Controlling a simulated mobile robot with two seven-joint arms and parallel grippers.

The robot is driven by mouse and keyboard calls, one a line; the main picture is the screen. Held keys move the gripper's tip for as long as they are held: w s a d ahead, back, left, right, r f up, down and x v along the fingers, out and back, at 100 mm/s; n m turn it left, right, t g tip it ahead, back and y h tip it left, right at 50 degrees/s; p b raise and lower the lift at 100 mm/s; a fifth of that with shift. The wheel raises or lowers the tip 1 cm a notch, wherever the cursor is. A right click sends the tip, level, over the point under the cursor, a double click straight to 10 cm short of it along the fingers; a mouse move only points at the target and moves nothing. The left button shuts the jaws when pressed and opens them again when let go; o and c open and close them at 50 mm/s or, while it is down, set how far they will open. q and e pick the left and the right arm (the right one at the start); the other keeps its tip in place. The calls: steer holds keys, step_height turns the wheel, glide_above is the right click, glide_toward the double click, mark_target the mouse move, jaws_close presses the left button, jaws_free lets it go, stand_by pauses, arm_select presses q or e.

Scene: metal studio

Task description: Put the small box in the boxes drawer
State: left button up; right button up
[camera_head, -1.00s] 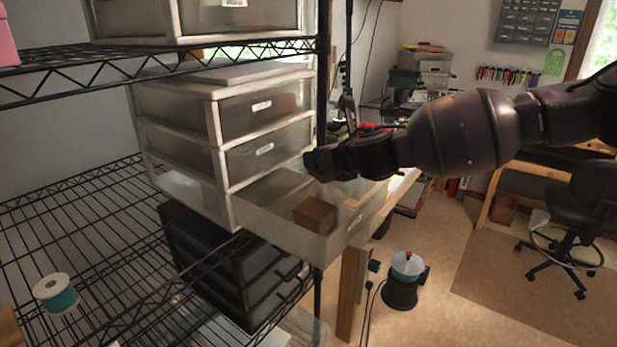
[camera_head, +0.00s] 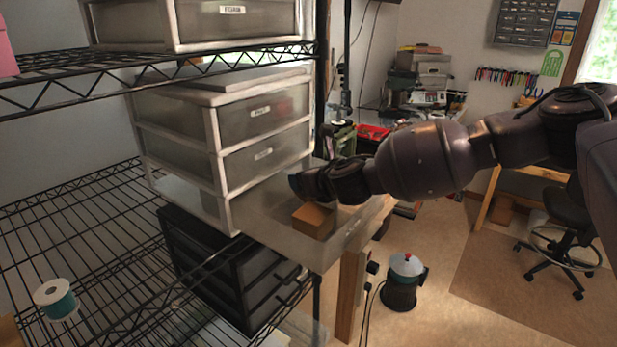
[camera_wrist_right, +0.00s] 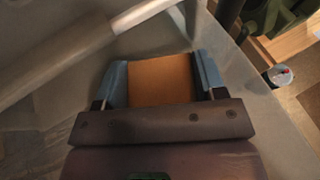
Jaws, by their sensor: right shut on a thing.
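The small box (camera_head: 314,220) is a plain brown block. It is inside the pulled-out, translucent bottom drawer (camera_head: 352,236) of the white drawer unit. My right gripper (camera_wrist_right: 161,80) has its blue fingers shut on the box's two sides in the right wrist view, where the box (camera_wrist_right: 160,82) fills the space between them. In the head view the right gripper (camera_head: 300,187) reaches down over the drawer from the right, at the box's upper side. I cannot tell whether the box touches the drawer floor. My left gripper is not in view.
The white unit's two upper drawers (camera_head: 262,112) are shut. A black drawer unit (camera_head: 222,268) stands below. A wire shelf (camera_head: 90,225) holds a teal spool (camera_head: 56,298) at left. Another wire shelf (camera_head: 170,58) is above. A workbench and a chair (camera_head: 568,225) are at right.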

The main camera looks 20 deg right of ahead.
steer(key=shift+a, duration=0.1)
steer(key=o, duration=0.6)
steer(key=shift+f, duration=0.1)
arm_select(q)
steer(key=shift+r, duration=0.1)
arm_select(e)
steer(key=shift+r, duration=0.2)
steer(key=b+v, duration=0.1)
steer(key=v, duration=0.5)
steer(key=shift+s, duration=0.1)
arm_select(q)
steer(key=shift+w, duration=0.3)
arm_select(e)
steer(key=shift+s+r, duration=0.3)
steer(key=shift+s, duration=0.25)
